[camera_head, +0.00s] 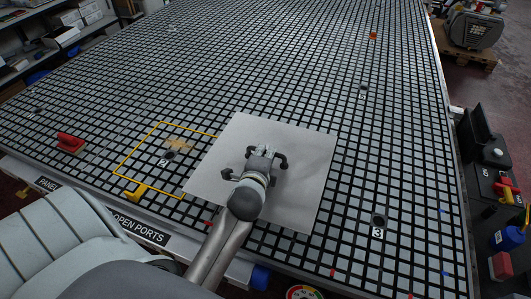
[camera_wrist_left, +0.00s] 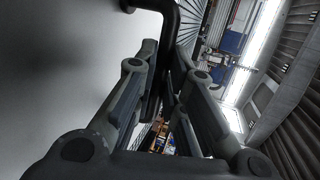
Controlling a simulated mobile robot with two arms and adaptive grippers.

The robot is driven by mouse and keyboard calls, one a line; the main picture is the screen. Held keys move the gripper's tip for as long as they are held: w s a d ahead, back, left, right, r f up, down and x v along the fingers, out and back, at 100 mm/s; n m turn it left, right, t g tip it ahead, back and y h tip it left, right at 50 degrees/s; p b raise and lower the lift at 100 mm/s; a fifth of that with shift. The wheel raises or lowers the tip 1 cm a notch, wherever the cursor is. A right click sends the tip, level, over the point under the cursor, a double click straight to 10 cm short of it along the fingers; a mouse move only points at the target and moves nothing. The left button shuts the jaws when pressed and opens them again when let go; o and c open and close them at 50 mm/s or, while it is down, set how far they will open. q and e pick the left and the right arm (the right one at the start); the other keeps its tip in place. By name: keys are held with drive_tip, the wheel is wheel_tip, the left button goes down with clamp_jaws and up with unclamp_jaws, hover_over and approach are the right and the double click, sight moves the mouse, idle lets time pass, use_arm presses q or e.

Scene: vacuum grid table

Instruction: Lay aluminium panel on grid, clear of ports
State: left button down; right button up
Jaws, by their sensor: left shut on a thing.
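The aluminium panel (camera_head: 307,165) is a pale grey square plate over the front middle of the grid table (camera_head: 265,60). My left gripper (camera_head: 262,158) is above the panel's middle, shut on its black handle, which also shows between the fingers in the left wrist view (camera_wrist_left: 168,25). I cannot tell whether the panel touches the grid. Port 2 (camera_head: 170,155) is uncovered, left of the panel, inside a yellow outline (camera_head: 140,140). The panel's left part overlaps the outline's right side. Port 3 (camera_head: 378,220) is uncovered to the right. The grid under the panel is hidden.
A red block-like fitting (camera_head: 70,142) stands at the left edge and a yellow one (camera_head: 137,192) at the front edge. An OPEN PORTS label (camera_head: 140,230) is on the front edge. Black equipment (camera_head: 490,155) stands beyond the right edge. The grid behind the panel is mostly clear.

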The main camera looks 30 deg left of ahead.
use_arm(q)
drive_tip(key=shift+r, duration=0.15)
wheel_tip(320, 180, down, 7)
drive_tip(key=b, duration=0.4)
drive_tip(key=shift+r, duration=0.2)
drive_tip(key=shift+f+b, duration=0.3)
drive_tip(key=shift+f, duration=0.15)
drive_tip(key=shift+p, duration=0.35)
drive_tip(key=shift+f+b, duration=0.45)
drive_tip(key=shift+f, duration=0.2)
idle(0.6)
drive_tip(key=c, duration=1.5)
unclamp_jaws()
drive_tip(key=shift+o, duration=0.4)
drive_tip(key=shift+s+f, duration=0.15)
drive_tip(key=shift+f, duration=0.15)
drive_tip(key=v, duration=1.2)
drive_tip(key=shift+r, duration=0.15)
drive_tip(key=shift+d, duration=0.1)
